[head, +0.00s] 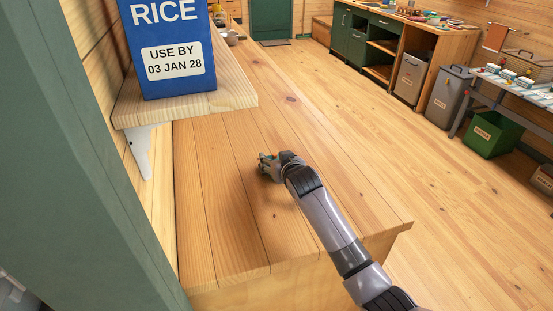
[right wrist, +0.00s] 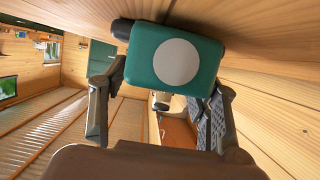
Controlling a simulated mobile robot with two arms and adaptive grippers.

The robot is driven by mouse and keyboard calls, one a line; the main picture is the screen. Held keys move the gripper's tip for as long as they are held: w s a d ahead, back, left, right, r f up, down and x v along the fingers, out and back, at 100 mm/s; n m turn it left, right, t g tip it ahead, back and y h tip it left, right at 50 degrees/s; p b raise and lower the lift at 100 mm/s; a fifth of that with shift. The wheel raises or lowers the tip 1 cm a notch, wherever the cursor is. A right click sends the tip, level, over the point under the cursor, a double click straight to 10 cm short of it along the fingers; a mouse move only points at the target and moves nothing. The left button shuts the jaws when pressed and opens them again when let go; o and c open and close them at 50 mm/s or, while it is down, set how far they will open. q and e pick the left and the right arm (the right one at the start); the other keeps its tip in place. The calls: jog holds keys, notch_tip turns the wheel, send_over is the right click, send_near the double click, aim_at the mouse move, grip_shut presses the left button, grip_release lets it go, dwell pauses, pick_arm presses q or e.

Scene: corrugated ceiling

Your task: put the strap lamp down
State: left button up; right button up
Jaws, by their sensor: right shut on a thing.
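The strap lamp (right wrist: 150,50) is a teal block with a white round face and a dark end, large in the right wrist view. My right gripper (right wrist: 160,100) is shut on it, a finger on each side. In the head view my right gripper (head: 270,166) is low over the middle of the wooden bench top (head: 225,215), and only a small green bit of the lamp (head: 263,157) shows beside the fingers. I cannot tell whether the lamp touches the wood. My left gripper is in neither view.
A blue rice box (head: 170,50) stands on a bracketed wooden shelf (head: 235,95) over the bench's far left. A green post (head: 90,170) fills the near left. The bench top around the gripper is clear. Bins (head: 447,93) and cabinets (head: 365,40) stand across the floor.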

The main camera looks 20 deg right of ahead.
jog(key=o, duration=0.8)
jog(key=shift+f, duration=0.1)
jog(key=o, duration=0.5)
jog(key=shift+r, duration=0.2)
